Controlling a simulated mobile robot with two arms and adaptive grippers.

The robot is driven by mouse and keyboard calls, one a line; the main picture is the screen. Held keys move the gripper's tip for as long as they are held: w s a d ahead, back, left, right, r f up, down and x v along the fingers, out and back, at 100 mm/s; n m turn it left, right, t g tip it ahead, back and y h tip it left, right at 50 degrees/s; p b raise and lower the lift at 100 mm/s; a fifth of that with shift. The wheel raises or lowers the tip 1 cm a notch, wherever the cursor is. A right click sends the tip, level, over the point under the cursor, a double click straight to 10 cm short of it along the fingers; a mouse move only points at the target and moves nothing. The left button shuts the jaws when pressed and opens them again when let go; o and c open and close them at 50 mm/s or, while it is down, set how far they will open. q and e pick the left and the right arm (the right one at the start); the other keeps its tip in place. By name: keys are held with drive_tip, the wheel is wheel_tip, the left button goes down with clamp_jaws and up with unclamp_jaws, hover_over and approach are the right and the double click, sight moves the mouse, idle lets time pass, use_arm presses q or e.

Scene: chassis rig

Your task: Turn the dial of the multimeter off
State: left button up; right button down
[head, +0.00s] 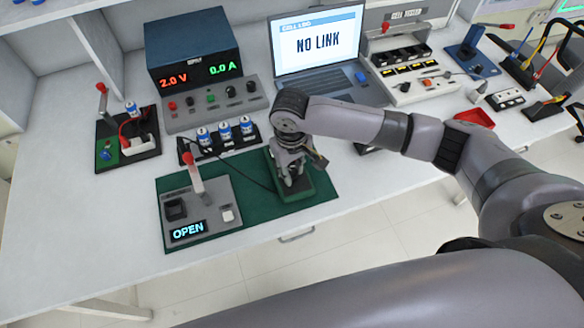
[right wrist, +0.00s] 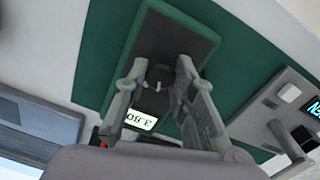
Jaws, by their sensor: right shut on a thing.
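The multimeter (head: 297,197) has a green case and lies on a dark green mat (head: 245,219) in the head view. In the right wrist view, the multimeter (right wrist: 170,35) shows a dark face and a lit display (right wrist: 140,120) that seems to read 3.80, upside down. My right gripper (head: 289,178) is over it, pointing down. In the right wrist view, its fingertips (right wrist: 160,68) are on either side of the dial (right wrist: 157,80) and shut on it. The dial's markings are too small or hidden to read. My left gripper is not in view.
A switch box (head: 199,213) reading OPEN stands left of the multimeter on the mat. Behind are a rack of cells (head: 224,133), a power supply (head: 193,49) and a laptop (head: 318,45) reading NO LINK. A thin dark cable runs near the multimeter.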

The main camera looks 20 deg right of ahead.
drive_tip(key=shift+r+n+p, duration=0.15)
drive_tip(key=shift+n+p, duration=0.25)
drive_tip(key=shift+p, duration=0.25)
drive_tip(key=n+p, duration=0.3)
drive_tip(key=shift+r, duration=0.1)
drive_tip(key=n+p, duration=0.3)
drive_tip(key=shift+f+n+p, duration=0.2)
drive_tip(key=shift+n+p, duration=0.4)
drive_tip(key=shift+n, duration=0.5)
drive_tip(key=c, duration=1.3)
unclamp_jaws()
